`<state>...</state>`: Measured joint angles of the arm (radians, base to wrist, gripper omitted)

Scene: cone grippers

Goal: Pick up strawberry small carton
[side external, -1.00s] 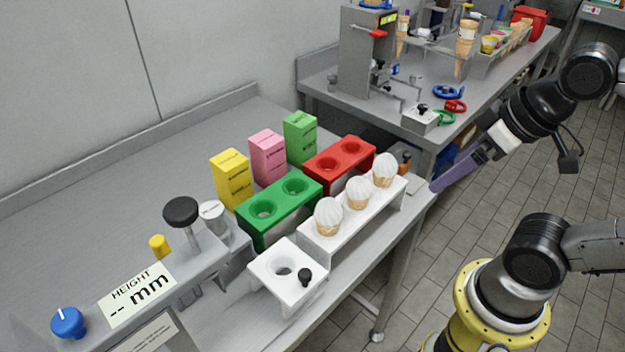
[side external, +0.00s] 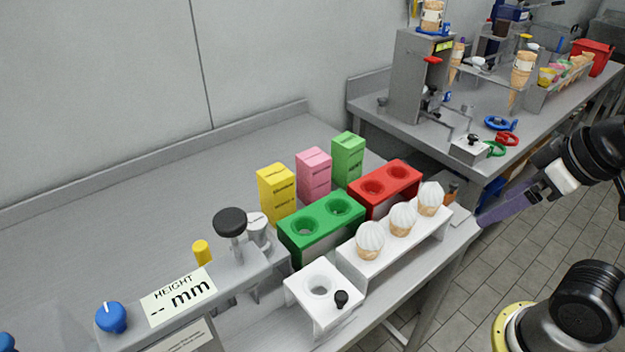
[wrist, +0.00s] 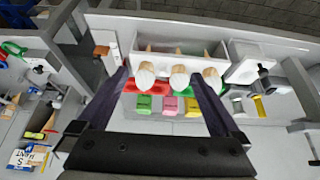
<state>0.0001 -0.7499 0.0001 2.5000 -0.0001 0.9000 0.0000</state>
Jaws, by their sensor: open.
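A pink carton (side external: 313,175), which I take for the strawberry one, stands upright on the counter between a yellow carton (side external: 277,194) and a green carton (side external: 347,160). Any label text is too small to read. In the wrist view the pink carton (wrist: 170,105) shows in the middle of the carton row, behind the ice cream cones. My gripper (wrist: 159,76) is open and empty, its two dark purple fingers spread to either side of the row. In the side view one finger (side external: 512,204) shows at the counter's right edge, well away from the carton.
A green holder (side external: 321,232) and a red holder (side external: 385,190) with holes stand in front of the cartons. A white rack (side external: 395,250) with three topped cones (side external: 402,218) stands nearer. A height gauge (side external: 185,293) is at front left. The counter left of the cartons is clear.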

